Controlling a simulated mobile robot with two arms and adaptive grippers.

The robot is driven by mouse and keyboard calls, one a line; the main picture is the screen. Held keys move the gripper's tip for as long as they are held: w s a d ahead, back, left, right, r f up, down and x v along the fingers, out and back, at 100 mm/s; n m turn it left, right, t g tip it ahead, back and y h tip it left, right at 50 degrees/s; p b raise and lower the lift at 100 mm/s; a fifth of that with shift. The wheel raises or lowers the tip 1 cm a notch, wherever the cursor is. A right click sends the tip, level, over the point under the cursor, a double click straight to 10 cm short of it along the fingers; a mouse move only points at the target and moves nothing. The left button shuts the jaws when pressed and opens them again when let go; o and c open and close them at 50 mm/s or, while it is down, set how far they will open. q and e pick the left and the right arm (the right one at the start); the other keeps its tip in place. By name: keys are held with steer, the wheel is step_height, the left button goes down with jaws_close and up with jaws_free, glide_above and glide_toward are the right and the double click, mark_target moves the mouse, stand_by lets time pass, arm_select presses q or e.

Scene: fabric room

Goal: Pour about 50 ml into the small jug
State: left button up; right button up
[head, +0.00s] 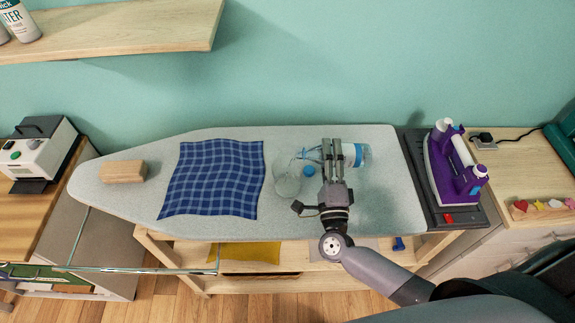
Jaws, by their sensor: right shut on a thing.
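My right gripper (333,145) is shut on a clear plastic bottle (362,155) with a blue and white label. The bottle lies about level, with its neck (309,154) pointing left. The clear small jug (288,186) stands on the ironing board just left of my gripper. The bottle's mouth is at the jug's rim in the picture; I cannot tell the exact gap or whether water is flowing. The level in the jug is too small to read. A round blue cap (309,171) shows beside the jug. My left gripper is not in view.
The ironing board (222,140) carries a blue checked cloth (213,180) left of the jug and a wooden block (122,171) at its left end. A purple iron (453,160) stands on a dark rest (418,170) at right. The board's right part is clear.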

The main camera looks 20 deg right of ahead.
steer(key=f+m+b, duration=0.1)
steer(key=f+m+h+b, duration=0.1)
steer(key=f+m+b, duration=0.1)
steer(key=b, duration=0.1)
steer(key=shift+s+d+f+m+g, duration=0.1)
steer(key=shift+s+d+m+g, duration=0.05)
steer(key=shift+d+m+g, duration=0.2)
steer(key=shift+m+h+b, duration=0.3)
steer(key=shift+m+h, duration=0.1)
steer(key=shift+m, duration=0.25)
steer(key=shift+a+f+m+g+b, duration=0.25)
steer(key=shift+f+m+b, duration=0.15)
steer(key=shift+m+b, duration=0.4)
steer(key=shift+m, duration=0.3)
steer(key=shift+r, duration=0.1)
